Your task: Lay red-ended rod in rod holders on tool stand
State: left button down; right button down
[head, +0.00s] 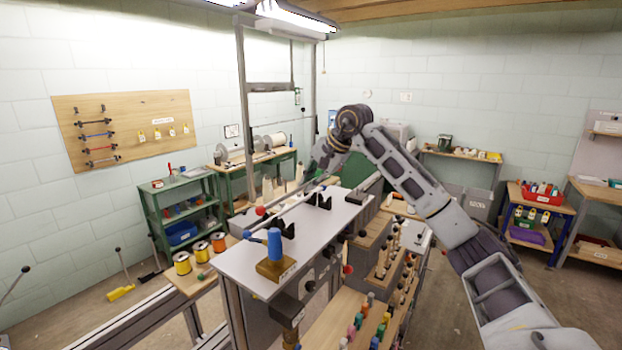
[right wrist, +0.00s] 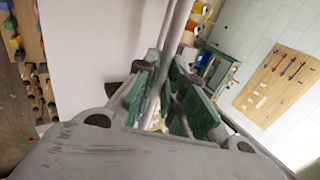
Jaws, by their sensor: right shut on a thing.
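The red-ended rod (head: 297,193) is a thin grey rod with a red ball (head: 260,211) at its left end. It slants over the back edge of the tool stand (head: 240,272), a pale flat top. My right gripper (head: 325,168) is shut on the rod near its right part. In the right wrist view the rod (right wrist: 177,35) runs between the green finger pads (right wrist: 160,92). Black rod holders (head: 318,201) (head: 287,229) stand on the top. The rod appears behind them, apart from their slots; its exact height is unclear. My left gripper is out of view.
A blue-handled tool on a wooden block (head: 275,269) stands at the stand's front. Yellow and orange spools (head: 200,249) sit on a board to the left. Wooden racks with several pegs (head: 385,265) lie to the right. The top's front left is mostly bare.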

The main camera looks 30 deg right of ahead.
jog(key=shift+f, duration=0.15)
dwell(0.3)
jog(key=shift+f+b, duration=1.95)
jog(key=shift+f, duration=0.4)
jog(key=shift+f+b, duration=0.95)
jog(key=shift+f, duration=0.5)
jog(key=shift+f+b, duration=0.3)
jog(key=shift+f, duration=0.2)
jog(key=c, duration=1.4)
grip_release()
jog(key=shift+c, duration=0.2)
